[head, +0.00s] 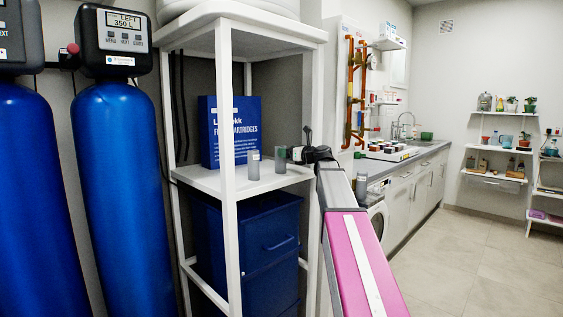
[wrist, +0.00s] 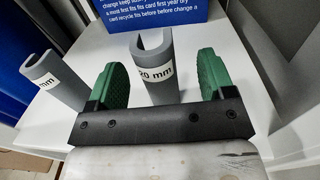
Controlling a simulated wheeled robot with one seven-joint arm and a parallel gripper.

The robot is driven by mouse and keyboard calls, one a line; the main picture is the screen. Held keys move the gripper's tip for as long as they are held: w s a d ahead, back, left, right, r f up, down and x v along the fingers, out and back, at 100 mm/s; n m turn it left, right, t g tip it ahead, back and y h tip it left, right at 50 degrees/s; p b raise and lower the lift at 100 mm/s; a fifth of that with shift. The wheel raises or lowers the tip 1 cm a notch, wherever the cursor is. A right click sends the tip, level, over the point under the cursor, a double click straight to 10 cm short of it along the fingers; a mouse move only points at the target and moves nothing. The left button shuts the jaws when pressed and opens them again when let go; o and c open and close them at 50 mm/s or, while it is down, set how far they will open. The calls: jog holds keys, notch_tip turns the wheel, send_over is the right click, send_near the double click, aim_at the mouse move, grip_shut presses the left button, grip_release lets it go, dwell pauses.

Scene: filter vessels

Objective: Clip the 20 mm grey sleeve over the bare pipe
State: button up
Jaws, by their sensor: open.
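The grey sleeve marked "20 mm" (wrist: 158,75) stands upright on the white shelf, a C-shaped tube with an open slot. My gripper (wrist: 163,72) is open, with one green finger on each side of this sleeve. Gaps show between the sleeve and both fingers. In the head view the sleeve (head: 281,165) is partly covered by my gripper (head: 290,155). A second grey sleeve (wrist: 52,76) stands to its left; its label ends in "mm" and its number is hard to read. Copper pipes (head: 350,90) run on a wall panel further back; I cannot tell which pipe is bare.
A blue cartridge box (head: 231,130) stands behind the sleeves on the shelf (head: 230,187). White shelf posts (head: 226,120) rise at the front. Blue tanks (head: 120,190) stand left. A grey cylinder (head: 361,186) shows beside my arm. The floor (head: 480,255) at right is clear.

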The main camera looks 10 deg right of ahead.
jog(key=shift+a+x, duration=0.2)
jog(key=shift+x, duration=2.45)
jog(key=shift+s+f, duration=0.15)
jog(key=shift+s, duration=0.1)
jog(key=c, duration=1)
